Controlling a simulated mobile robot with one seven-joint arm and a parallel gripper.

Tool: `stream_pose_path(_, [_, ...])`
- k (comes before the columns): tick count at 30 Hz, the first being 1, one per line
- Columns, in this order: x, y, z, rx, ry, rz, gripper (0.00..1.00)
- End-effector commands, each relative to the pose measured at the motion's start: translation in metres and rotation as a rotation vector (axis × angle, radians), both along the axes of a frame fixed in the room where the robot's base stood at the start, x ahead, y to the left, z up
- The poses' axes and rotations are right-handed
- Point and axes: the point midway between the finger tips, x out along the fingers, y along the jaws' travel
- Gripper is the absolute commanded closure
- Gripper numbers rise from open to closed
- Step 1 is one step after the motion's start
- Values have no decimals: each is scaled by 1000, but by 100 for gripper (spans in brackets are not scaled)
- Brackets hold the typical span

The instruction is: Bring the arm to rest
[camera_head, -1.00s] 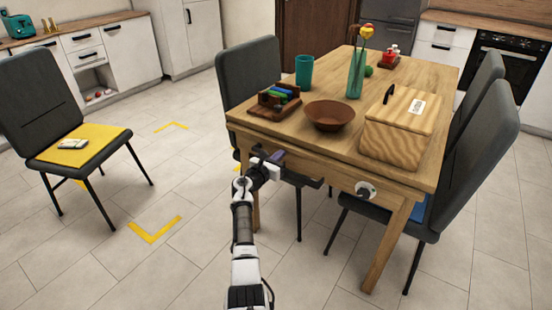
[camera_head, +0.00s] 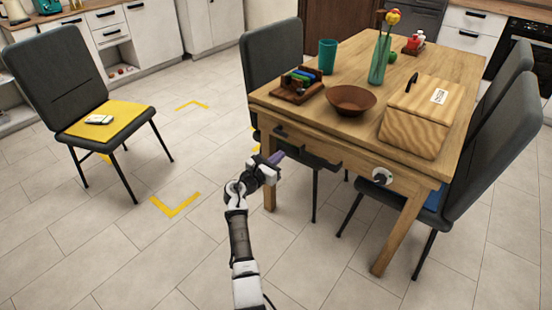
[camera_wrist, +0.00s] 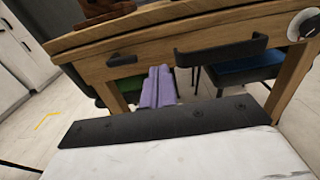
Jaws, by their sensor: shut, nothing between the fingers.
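My gripper (camera_head: 277,157) is in front of the left part of the wooden table's front side, over the floor, with my arm reaching up from the bottom of the head view. Its purple fingers (camera_wrist: 158,88) are shut together and empty in the wrist view. They point toward the table (camera_head: 330,145) and appear apart from it, though the exact gap cannot be told.
On the table stand a brown bowl (camera_head: 351,100), a wooden box (camera_head: 418,128), a teal cup (camera_head: 327,57) and a vase (camera_head: 379,62). Grey chairs stand around it. Another chair (camera_head: 65,75) with a yellow cushion stands at left. Floor between is clear.

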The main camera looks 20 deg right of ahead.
Motion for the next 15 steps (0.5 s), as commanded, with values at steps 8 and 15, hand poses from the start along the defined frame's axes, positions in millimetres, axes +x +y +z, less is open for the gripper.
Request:
stream_pose_path(8, [-5,10,1,3,-6,5,100])
stream_pose_path(15, [28,103,58,210,-287,248,100])
